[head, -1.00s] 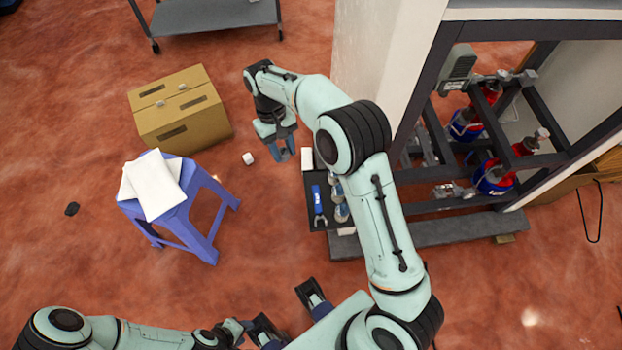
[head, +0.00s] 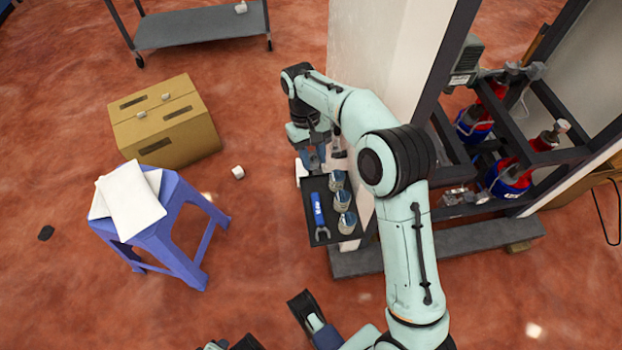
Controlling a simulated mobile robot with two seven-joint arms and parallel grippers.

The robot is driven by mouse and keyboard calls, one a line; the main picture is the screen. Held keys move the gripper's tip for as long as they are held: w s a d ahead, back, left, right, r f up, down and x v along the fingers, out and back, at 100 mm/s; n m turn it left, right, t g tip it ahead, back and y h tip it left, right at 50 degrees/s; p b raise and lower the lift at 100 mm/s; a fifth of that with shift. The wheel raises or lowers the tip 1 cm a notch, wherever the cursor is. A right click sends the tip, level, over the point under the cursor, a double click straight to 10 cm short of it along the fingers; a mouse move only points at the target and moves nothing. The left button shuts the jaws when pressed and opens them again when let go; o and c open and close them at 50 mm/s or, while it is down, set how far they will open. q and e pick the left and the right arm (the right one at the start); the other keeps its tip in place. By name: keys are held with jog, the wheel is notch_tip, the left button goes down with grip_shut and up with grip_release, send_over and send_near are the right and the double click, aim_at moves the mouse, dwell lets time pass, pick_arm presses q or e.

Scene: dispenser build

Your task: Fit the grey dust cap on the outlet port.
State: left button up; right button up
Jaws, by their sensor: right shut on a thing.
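My right gripper (head: 312,160) is low over the far end of the black tray (head: 320,238), close to the white panel. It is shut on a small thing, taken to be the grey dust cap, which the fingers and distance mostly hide. A small dark grey fitting (head: 338,149) shows beside the gripper against the panel; I cannot tell if it is the outlet port or if the gripper touches it. Of my left gripper only dark pieces (head: 232,343) show at the bottom edge, so its jaws cannot be read.
A dark frame (head: 445,130) with red and blue bottles stands right. A purple stool (head: 170,235), cardboard box (head: 165,125) and grey cart (head: 200,28) stand left.

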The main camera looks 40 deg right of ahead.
aim_at(311, 157)
notch_tip(311, 157, down, 4)
jog(key=shift+b, duration=0.35)
jog(key=shift+f, duration=0.3)
notch_tip(311, 157, down, 4)
jog(key=shift+f+b, duration=0.1)
jog(key=shift+b, duration=0.6)
pick_arm(q)
jog(key=f, duration=0.1)
jog(key=a+f, duration=0.1)
jog(key=f, duration=0.1)
jog(key=shift+s+a+f, duration=0.1)
jog(key=shift+a+f, duration=0.2)
jog(key=shift+f, duration=0.1)
pick_arm(e)
jog(key=shift+f, duration=0.45)
jog(key=shift+f, duration=0.15)
jog(key=o, duration=1)
jog(key=shift+a, duration=0.1)
